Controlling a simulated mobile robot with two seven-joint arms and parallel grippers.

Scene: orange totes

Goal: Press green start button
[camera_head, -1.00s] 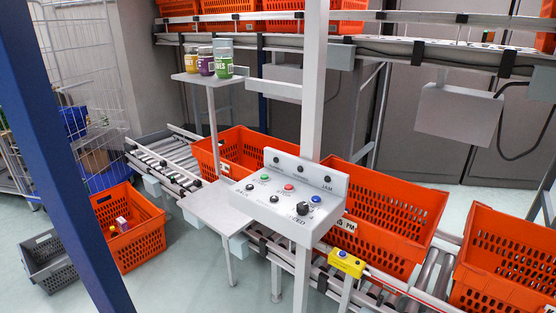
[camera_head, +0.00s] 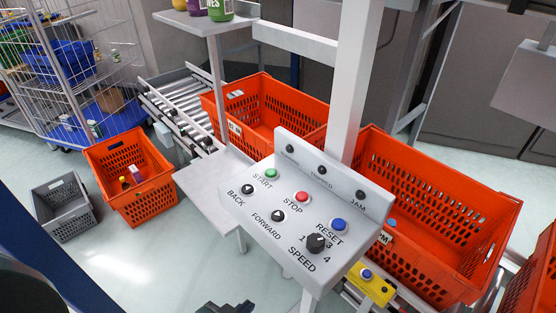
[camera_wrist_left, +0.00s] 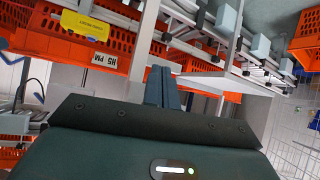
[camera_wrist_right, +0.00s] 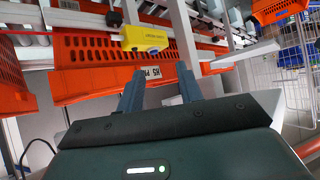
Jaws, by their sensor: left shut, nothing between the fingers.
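Black back and forward buttons (camera_head: 277,216) and a speed knob (camera_head: 316,243) share the panel. A white post (camera_head: 356,90) rises behind it. Orange totes (camera_head: 440,215) flank it on the conveyor. A yellow button box (camera_head: 371,287) is below right. Open floor lies left.

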